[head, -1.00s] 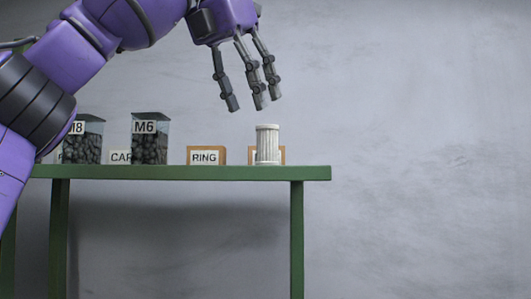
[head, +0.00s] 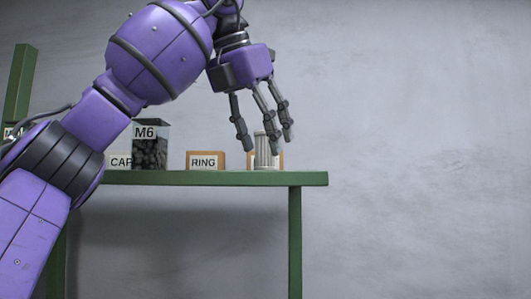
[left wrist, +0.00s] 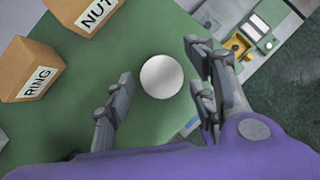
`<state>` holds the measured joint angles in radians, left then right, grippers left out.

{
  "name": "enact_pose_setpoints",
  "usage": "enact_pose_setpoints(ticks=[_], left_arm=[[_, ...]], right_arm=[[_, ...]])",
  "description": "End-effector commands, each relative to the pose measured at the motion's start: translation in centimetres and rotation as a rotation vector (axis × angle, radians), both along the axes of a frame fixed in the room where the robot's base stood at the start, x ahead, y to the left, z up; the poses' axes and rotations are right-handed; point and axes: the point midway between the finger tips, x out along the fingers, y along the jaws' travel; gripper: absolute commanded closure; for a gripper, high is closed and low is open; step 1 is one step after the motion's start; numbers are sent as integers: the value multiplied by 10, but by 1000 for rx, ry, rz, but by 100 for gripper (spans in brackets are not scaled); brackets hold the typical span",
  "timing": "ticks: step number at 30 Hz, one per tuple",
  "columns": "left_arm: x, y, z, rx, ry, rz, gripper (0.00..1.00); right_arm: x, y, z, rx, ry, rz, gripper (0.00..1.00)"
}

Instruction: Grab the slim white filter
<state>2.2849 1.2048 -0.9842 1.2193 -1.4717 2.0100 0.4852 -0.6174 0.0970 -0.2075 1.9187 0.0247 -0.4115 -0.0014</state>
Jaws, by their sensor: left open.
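The slim white filter (head: 262,152) is a ribbed white cylinder standing upright near the right end of the green table (head: 200,178). In the left wrist view its round white top (left wrist: 161,77) lies between my spread fingers. My left gripper (head: 262,142) is open and empty, pointing down over the filter, with fingertips around its upper part in the head view. My right gripper is not in view.
A box labelled RING (head: 206,160) stands left of the filter. A box labelled NUT (left wrist: 85,14) also shows in the wrist view. A clear M6 bin (head: 150,145) with dark parts stands farther left. The table's right edge is close to the filter.

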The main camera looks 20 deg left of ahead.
Motion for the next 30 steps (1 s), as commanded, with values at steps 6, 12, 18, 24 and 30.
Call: enact_pose_setpoints(ticks=[6,12,18,24,30], left_arm=[[-1,0,1,0,-1,-1,58],[0,0,1,1,0,-1,84],[0,0,0,1,1,-1,94],[0,0,2,0,2,0,94],[-1,-1,20,-2,0,-1,94]], right_arm=[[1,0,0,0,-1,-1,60],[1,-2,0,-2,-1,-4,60],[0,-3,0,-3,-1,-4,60],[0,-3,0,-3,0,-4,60],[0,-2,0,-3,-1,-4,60]])
